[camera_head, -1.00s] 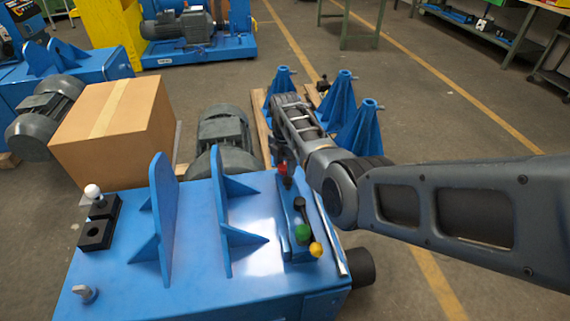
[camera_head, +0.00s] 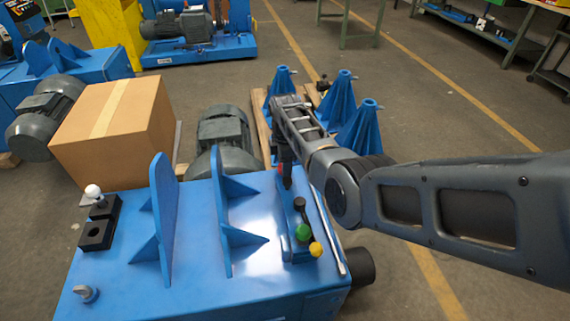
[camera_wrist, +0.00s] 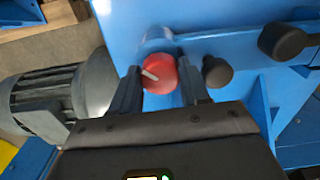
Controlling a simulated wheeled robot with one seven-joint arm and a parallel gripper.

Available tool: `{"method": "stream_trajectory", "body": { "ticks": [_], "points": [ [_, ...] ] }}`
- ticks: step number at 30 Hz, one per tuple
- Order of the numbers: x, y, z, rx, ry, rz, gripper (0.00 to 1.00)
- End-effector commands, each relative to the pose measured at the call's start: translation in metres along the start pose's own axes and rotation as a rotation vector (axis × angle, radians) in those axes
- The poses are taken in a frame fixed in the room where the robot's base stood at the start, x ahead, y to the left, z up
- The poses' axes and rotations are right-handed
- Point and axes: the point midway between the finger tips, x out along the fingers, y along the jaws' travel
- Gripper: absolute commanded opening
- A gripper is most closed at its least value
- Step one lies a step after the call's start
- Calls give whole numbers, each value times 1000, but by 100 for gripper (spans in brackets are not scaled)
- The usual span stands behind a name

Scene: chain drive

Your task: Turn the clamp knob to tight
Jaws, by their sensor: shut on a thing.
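The red knob (camera_wrist: 165,76), which I take as the clamp knob, carries a short white pointer line slanting on its left part in the wrist view. It stands on the blue machine (camera_head: 190,205). My gripper (camera_wrist: 158,82) has one dark finger on each side of the red knob and is shut on it. In the head view, my gripper (camera_head: 285,160) comes down over the panel's far end and hides nearly all of the knob. Tight and loose marks cannot be made out.
Upright blue plates (camera_head: 163,210) stand left of the panel. A grey motor (camera_head: 222,135) and blue stands (camera_head: 362,130) lie beyond.

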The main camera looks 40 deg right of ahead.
Motion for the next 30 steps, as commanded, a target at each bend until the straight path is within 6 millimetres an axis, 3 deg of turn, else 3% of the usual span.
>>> {"method": "stream_trajectory", "body": {
  "ticks": [30],
  "points": [
    [0, -1, -1, 965, 0, 0, 15]
  ]
}}
